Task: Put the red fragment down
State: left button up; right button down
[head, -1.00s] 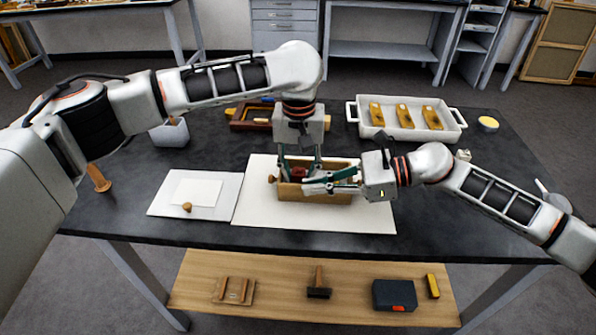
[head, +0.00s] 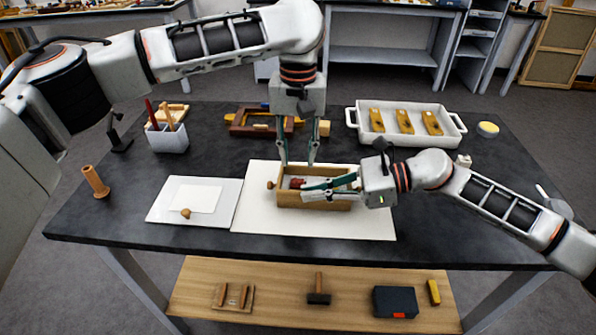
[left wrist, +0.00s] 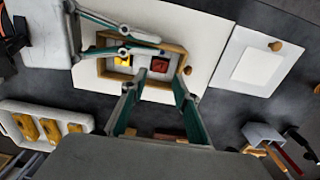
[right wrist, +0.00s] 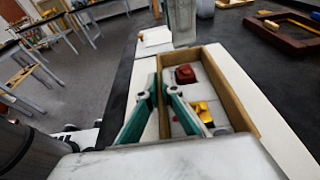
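The red fragment (head: 297,183) lies in the left part of the wooden box (head: 315,201). It also shows in the left wrist view (left wrist: 160,64) and the right wrist view (right wrist: 185,75). A yellow fragment (right wrist: 200,112) lies in the same box, apart from the red one. My left gripper (head: 298,160) is open and empty above the red fragment, its fingers pointing down. My right gripper (head: 312,190) is at the box's near wall, one finger inside and one outside; it appears shut on that wall.
The box stands on a white sheet (head: 255,215). A white board (head: 158,208) with a small knob lies left of it. A white tray (head: 353,118) with several yellowish pieces stands at the back right. A wooden frame (head: 238,123) lies behind, and a tool holder (head: 168,140) stands back left.

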pick_arm(q)
jog(key=shift+r, duration=2.2)
pick_arm(e)
jog(key=c, duration=2.2)
grip_release()
jog(key=shift+o, duration=0.2)
jog(key=shift+d, duration=0.1)
